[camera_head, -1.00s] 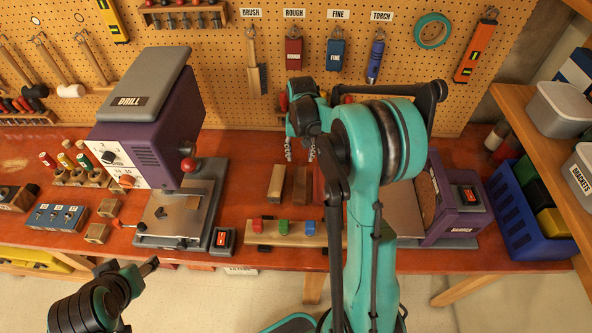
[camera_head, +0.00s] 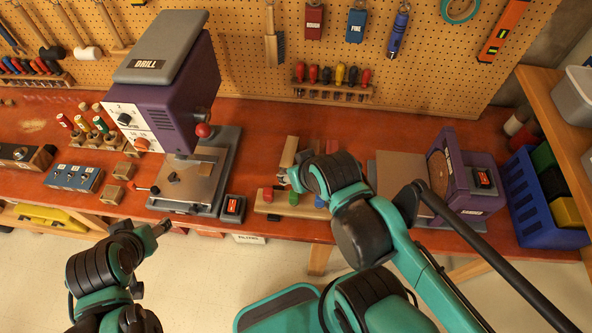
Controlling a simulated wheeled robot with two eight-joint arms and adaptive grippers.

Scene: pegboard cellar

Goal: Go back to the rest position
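My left arm comes in at the lower left, and my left gripper (camera_head: 160,228) points right in front of the bench edge, over the floor. No object shows at it, and its fingers are too small and edge-on to tell open from shut. My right arm reaches in from the lower right, bent at the elbow. My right gripper (camera_head: 284,177) is low over the middle of the bench, beside the wooden blocks (camera_head: 288,152) and above the rack with coloured pieces (camera_head: 268,207). My forearm hides most of its fingers, so its opening is unclear.
The red-brown bench (camera_head: 250,140) bears a purple drill press (camera_head: 185,95) at left and a purple sander (camera_head: 465,170) at right. A blue crate (camera_head: 530,215) stands at the right end. A screwdriver rack (camera_head: 335,92) hangs on the pegboard (camera_head: 430,70).

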